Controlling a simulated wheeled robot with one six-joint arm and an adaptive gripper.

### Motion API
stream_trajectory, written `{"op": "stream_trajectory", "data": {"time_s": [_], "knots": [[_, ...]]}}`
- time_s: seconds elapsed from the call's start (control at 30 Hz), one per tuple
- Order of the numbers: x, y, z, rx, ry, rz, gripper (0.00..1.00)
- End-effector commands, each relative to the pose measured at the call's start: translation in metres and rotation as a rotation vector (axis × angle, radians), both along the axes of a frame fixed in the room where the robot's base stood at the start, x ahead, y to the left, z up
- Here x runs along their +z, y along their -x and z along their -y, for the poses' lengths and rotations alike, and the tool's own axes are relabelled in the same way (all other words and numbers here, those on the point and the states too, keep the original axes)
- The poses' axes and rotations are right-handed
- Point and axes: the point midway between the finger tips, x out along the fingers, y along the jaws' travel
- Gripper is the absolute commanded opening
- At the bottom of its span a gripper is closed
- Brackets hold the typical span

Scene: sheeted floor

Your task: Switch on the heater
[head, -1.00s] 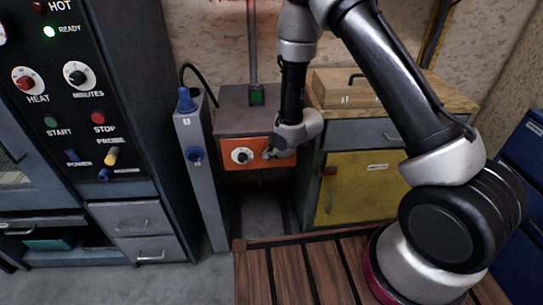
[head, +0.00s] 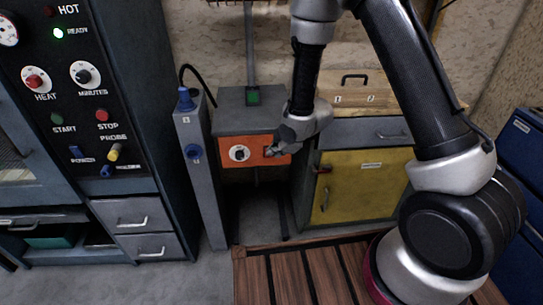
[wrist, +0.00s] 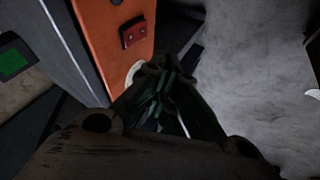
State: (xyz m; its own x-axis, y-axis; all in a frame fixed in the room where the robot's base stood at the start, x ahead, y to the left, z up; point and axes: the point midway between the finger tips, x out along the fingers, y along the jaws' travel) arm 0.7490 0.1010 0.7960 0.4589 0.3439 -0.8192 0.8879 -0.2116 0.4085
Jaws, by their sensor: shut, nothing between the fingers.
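A grey box with an orange front panel (head: 226,151) stands under a vertical conduit, low by the back wall. A white dial with a dark knob (head: 240,153) is on the panel. My gripper (head: 270,152) is shut and empty at the panel, just right of the dial. Whether it touches the panel is unclear. In the wrist view a red switch (wrist: 133,31) sits on the orange panel, apart from the shut fingertips (wrist: 170,68). These fingers partly hide the white dial (wrist: 134,71).
A grey post with blue knobs (head: 200,170) stands close left of the orange panel. A yellow-doored cabinet (head: 365,190) with a wooden box (head: 350,98) on it stands at right. A control panel (head: 85,100) is at far left. Wooden slats (head: 290,275) lie in front.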

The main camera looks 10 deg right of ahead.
Motion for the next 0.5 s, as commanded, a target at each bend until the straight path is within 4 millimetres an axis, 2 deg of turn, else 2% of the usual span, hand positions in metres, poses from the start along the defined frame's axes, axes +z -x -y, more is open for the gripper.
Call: {"op": "stream_trajectory", "data": {"time_s": [0.2, 0.5], "knots": [[0.023, 0.013, 0.010, 0.000, 0.000, 0.000, 0.00], [0.027, 0.016, 0.012, 0.000, 0.001, -0.001, 0.00]]}}
